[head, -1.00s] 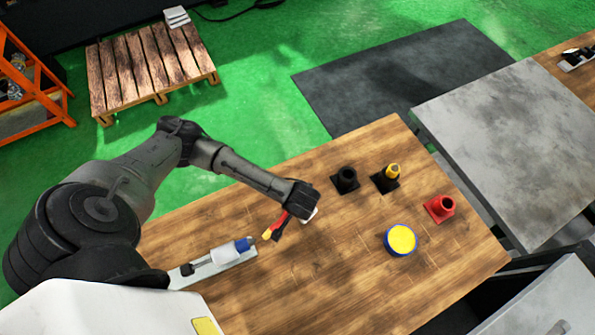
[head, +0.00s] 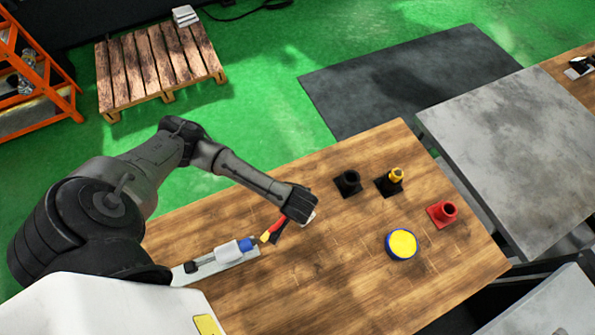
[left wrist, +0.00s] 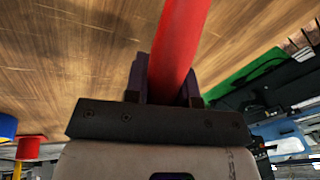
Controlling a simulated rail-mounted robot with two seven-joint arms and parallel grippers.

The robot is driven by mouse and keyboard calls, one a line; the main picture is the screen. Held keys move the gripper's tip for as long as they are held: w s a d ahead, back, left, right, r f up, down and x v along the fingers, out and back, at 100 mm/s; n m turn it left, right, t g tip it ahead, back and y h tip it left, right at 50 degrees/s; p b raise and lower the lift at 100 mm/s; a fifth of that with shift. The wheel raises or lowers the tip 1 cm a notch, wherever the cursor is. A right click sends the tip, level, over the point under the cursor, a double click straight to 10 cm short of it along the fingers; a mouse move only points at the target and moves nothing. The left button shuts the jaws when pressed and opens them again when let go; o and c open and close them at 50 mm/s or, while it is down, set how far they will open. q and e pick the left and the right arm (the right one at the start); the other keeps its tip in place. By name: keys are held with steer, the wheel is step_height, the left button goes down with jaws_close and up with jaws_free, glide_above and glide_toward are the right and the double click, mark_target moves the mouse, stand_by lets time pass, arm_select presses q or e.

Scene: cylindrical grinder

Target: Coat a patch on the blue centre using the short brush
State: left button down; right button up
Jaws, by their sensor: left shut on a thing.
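The blue centre (head: 246,244) is the blue end of a white-grey piece on a light fixture (head: 216,263), on the wooden table at the left. My left gripper (head: 283,227) is shut on the short brush, whose red handle (head: 278,223) slants down to a yellow tip (head: 265,237). The tip is right beside the right end of the blue centre; whether they touch I cannot tell. In the left wrist view, the red handle (left wrist: 180,45) stands between the dark fingers (left wrist: 165,88); the tip is out of sight there. My right gripper is not in view.
To the right on the table (head: 335,285) stand a blue tin with a yellow top (head: 401,244), a red holder (head: 442,213), an empty-looking black holder (head: 348,183) and a black holder with a yellow item (head: 395,175). A grey table (head: 510,150) lies beyond.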

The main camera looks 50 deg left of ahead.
mark_target(284, 220)
arm_select(q)
steer(key=shift+s+a+p, duration=0.1)
steer(key=shift+s+p, duration=0.4)
steer(key=shift+s, duration=0.15)
steer(key=shift+s+a+p, duration=0.2)
steer(key=shift+s+p, duration=0.3)
steer(key=shift+s, duration=0.15)
steer(key=shift+r, duration=0.15)
steer(key=p+v, duration=0.1)
steer(key=p, duration=0.1)
steer(key=p+v, duration=0.2)
steer(key=p, duration=0.1)
steer(key=shift+w+a+r+p, duration=0.2)
steer(key=shift+a+r+p, duration=0.1)
steer(key=shift+r, duration=0.15)
steer(key=shift+p, duration=0.7)
steer(key=shift+d+b+x, duration=0.2)
steer(key=shift+b+x, duration=0.1)
steer(key=shift+x, duration=0.7)
steer(key=shift+d+b+x, duration=0.25)
steer(key=shift+b+x, duration=0.05)
steer(key=shift+x, duration=0.7)
steer(key=shift+s+f, duration=0.1)
steer(key=shift+s, duration=0.15)
